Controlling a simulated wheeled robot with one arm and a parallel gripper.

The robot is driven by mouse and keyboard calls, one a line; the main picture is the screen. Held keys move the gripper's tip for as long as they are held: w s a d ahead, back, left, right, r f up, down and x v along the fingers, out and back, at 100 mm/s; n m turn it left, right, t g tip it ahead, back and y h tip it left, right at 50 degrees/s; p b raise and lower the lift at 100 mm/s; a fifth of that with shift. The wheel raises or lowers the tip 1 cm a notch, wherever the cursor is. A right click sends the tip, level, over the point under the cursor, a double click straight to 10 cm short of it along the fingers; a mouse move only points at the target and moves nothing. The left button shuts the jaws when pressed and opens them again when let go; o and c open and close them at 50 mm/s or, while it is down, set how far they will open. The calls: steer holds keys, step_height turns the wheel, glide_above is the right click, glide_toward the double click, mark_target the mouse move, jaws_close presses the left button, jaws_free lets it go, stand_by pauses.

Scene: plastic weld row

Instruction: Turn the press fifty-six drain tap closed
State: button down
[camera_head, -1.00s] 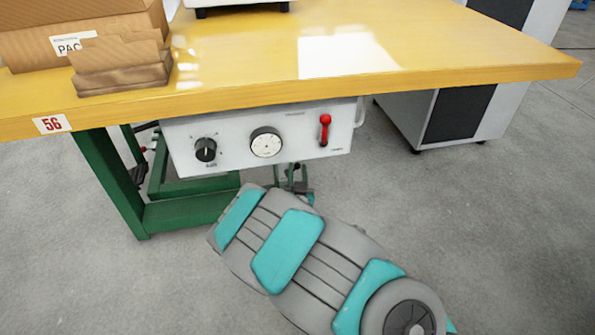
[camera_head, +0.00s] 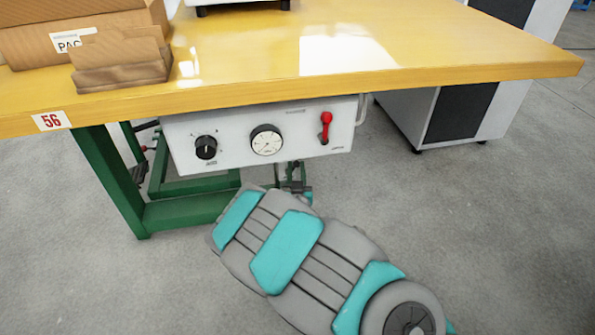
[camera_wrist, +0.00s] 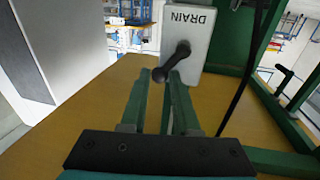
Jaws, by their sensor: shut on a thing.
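The drain tap's black lever (camera_wrist: 172,64) shows in the wrist view on a pale box marked DRAIN (camera_wrist: 186,38). Its rounded end lies between the tips of my gripper (camera_wrist: 165,82). The two green fingers are shut on the lever. The lever slants relative to the box face. In the head view my arm covers most of the area under the press's control panel (camera_head: 230,155), so the tap and fingertips cannot be made out clearly there. The number 56 plate (camera_head: 51,120) is on the table edge above.
The yellow table (camera_head: 430,75) overhangs the panel, with green legs (camera_head: 112,180) at left. The panel carries a black knob (camera_head: 206,147), a gauge (camera_head: 266,141) and a red lever (camera_head: 326,125). Cardboard boxes (camera_head: 100,15) stand on top.

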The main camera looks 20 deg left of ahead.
steer(key=shift+s+a+r+n+t+y+b, duration=0.1)
steer(key=shift+s+a+n+t+y+b, duration=0.15)
steer(key=shift+n, duration=1)
steer(key=shift+s+a+r+n+y+b, duration=0.1)
steer(key=shift+a+n+y+b, duration=0.2)
steer(key=shift+n, duration=0.9)
steer(key=shift+s+a+n+t+y+b, duration=0.2)
steer(key=shift+a+n, duration=0.15)
steer(key=shift+n, duration=0.9)
steer(key=c, duration=0.7)
jaws_free()
steer(key=shift+p+v, duration=0.45)
steer(key=shift+v, duration=3.45)
